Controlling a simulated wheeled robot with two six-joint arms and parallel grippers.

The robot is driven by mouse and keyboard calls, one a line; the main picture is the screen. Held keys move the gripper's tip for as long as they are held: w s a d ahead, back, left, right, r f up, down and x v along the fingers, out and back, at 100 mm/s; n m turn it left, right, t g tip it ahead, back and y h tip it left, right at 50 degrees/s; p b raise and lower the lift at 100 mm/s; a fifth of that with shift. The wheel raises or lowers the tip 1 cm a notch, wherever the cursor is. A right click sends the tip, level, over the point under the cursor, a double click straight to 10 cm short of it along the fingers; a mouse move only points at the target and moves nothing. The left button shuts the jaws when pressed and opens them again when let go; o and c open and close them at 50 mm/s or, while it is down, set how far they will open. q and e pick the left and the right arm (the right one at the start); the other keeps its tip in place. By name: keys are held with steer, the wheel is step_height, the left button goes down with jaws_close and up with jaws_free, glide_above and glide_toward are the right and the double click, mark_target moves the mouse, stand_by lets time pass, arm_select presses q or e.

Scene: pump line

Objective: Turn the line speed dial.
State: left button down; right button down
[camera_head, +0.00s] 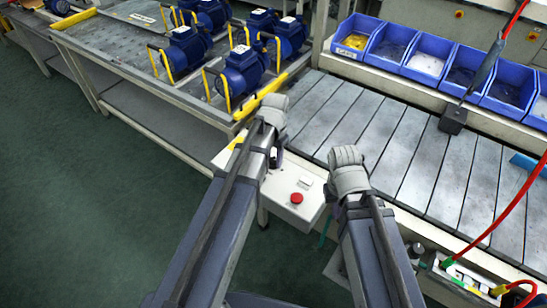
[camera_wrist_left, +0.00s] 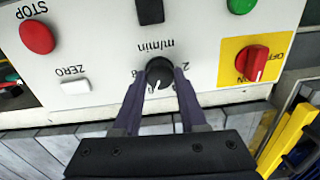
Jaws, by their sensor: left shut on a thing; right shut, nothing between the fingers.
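The line speed dial (camera_wrist_left: 158,68) is a small black round knob with a white pointer mark, on a white control panel (camera_wrist_left: 105,58) marked "m/min". My left gripper (camera_wrist_left: 160,78) is shut on the dial, one finger on each side. In the head view my left gripper (camera_head: 272,110) is over the far end of the white control box (camera_head: 270,190), and my left arm hides the dial. My right gripper (camera_head: 348,165) is shut and empty above the near edge of the slatted conveyor, to the right of the box.
Blue pumps (camera_head: 243,72) stand on the bench behind. Blue bins (camera_head: 427,58) line the conveyor's far side. Red hoses (camera_head: 510,205) hang at right.

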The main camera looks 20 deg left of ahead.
mark_target(274, 161)
stand_by(0.3)
arm_select(q)
steer(key=shift+c, duration=2.2)
jaws_free()
steer(key=shift+r, duration=0.1)
step_height(274, 161, up, 8)
steer(key=p, duration=0.8)
steer(key=shift+d, duration=0.1)
steer(key=shift+f, duration=0.2)
steer(key=shift+s, duration=0.1)
steer(key=s+d, duration=1)
steer(key=s, duration=0.4)
steer(key=shift+s+n+y, duration=0.3)
steer(key=shift+n+y, duration=0.1)
